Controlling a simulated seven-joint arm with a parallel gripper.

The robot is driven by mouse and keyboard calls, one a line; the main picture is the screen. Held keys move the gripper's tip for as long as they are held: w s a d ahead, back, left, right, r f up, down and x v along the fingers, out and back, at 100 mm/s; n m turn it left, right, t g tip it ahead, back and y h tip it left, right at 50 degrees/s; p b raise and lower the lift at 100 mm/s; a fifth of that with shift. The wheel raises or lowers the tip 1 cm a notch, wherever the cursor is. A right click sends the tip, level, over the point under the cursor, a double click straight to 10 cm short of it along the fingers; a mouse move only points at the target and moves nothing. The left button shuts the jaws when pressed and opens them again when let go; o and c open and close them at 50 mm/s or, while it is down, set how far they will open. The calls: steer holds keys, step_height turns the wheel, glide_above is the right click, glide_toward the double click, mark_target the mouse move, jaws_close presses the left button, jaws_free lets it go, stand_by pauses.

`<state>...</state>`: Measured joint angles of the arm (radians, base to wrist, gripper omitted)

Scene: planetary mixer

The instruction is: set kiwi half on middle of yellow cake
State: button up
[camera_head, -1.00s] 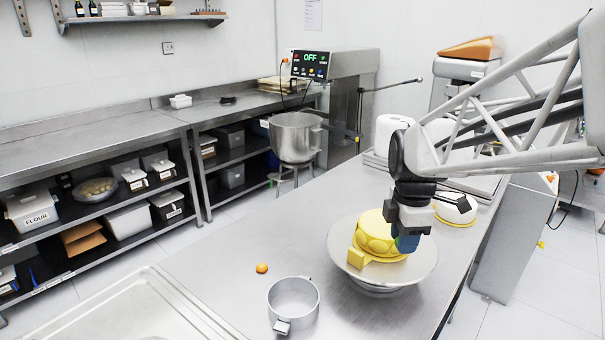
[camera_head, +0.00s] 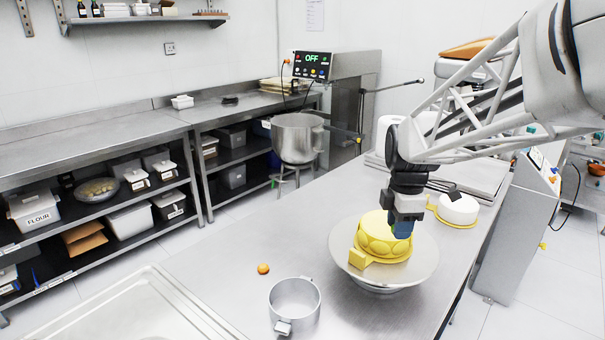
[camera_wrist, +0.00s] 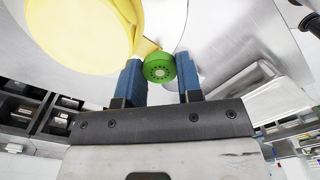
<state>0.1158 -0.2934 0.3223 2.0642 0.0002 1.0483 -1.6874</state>
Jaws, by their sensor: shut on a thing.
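The yellow cake (camera_head: 375,235) sits on a yellow board with a tab, on a round metal stand (camera_head: 424,262). My gripper (camera_head: 403,230) is over the right part of the cake in the head view. In the wrist view my gripper (camera_wrist: 160,78) is shut on the green kiwi half (camera_wrist: 159,67), which sits between the blue fingertips with its cut face showing. The yellow cake (camera_wrist: 85,35) also shows there, up and left of the kiwi. The kiwi half is hidden in the head view. Whether it touches the cake I cannot tell.
A metal pot (camera_head: 295,302) and a small orange ball-like item (camera_head: 263,268) are on the table to the left. A white cake (camera_head: 458,208) on a yellow board stands behind on the right. The mixer bowl (camera_head: 296,138) is farther back. The table's left part is mostly clear.

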glide_above(386, 223)
steer(key=shift+s+f, duration=0.1)
steer(key=shift+f, duration=0.4)
steer(key=shift+f, duration=1.75)
steer(key=shift+f, duration=0.15)
steer(key=o, duration=0.9)
step_height(386, 223, up, 12)
steer(key=shift+r, duration=0.15)
